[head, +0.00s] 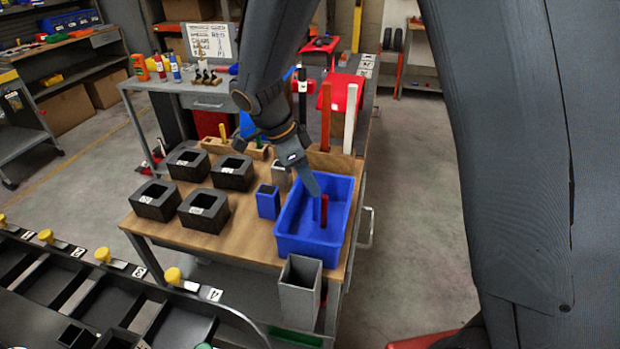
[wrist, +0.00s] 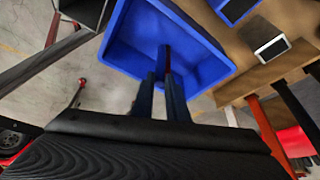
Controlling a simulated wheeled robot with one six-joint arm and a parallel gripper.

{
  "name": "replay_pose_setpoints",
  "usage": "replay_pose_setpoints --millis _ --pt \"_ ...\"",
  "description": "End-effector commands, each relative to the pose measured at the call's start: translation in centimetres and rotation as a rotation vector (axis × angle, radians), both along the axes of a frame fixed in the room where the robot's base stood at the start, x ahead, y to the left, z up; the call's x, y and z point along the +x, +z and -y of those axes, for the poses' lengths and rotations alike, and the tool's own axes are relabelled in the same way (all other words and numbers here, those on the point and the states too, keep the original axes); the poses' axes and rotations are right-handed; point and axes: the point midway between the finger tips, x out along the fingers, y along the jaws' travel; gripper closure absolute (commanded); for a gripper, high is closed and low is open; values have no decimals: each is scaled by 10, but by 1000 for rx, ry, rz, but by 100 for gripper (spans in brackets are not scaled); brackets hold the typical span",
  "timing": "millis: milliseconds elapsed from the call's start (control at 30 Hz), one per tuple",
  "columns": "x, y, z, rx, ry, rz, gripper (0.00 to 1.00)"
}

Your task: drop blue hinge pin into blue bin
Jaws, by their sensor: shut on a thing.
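The blue bin (head: 283,248) is an open rectangular tray at the right front of the wooden-topped bench. My gripper (head: 313,188) points down over its opening. In the wrist view the bin (wrist: 215,62) lies beyond the fingers. My gripper there (wrist: 163,85) is shut on a narrow dark blue bar, the blue hinge pin (wrist: 162,60), mostly hidden by the fingers. A narrow red piece (head: 324,211) shows below the fingertips against the bin's inside. I cannot tell whether it touches the bin or the pin.
A small blue box (head: 268,201) stands left of the bin, and a grey square container (head: 300,289) stands in front. Several black square holders (head: 203,211) are at the left. Tall red (head: 326,117) and white (head: 350,119) posts stand behind the bin.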

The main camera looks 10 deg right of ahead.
Motion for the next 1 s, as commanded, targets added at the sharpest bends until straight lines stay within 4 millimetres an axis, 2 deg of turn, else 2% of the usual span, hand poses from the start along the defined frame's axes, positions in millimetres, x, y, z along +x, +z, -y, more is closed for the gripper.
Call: replay_pose_setpoints --millis 100,133,233,567,667,1000 --pt "0 1 0 0 0 0 100" --pt "0 1 0 0 0 0 82" --pt "0 1 0 0 0 0 65" --pt "0 3 -1 1 1 2 65" --pt "1 11 -5 1 2 4 65" --pt "-1 59 -25 2 1 4 65"
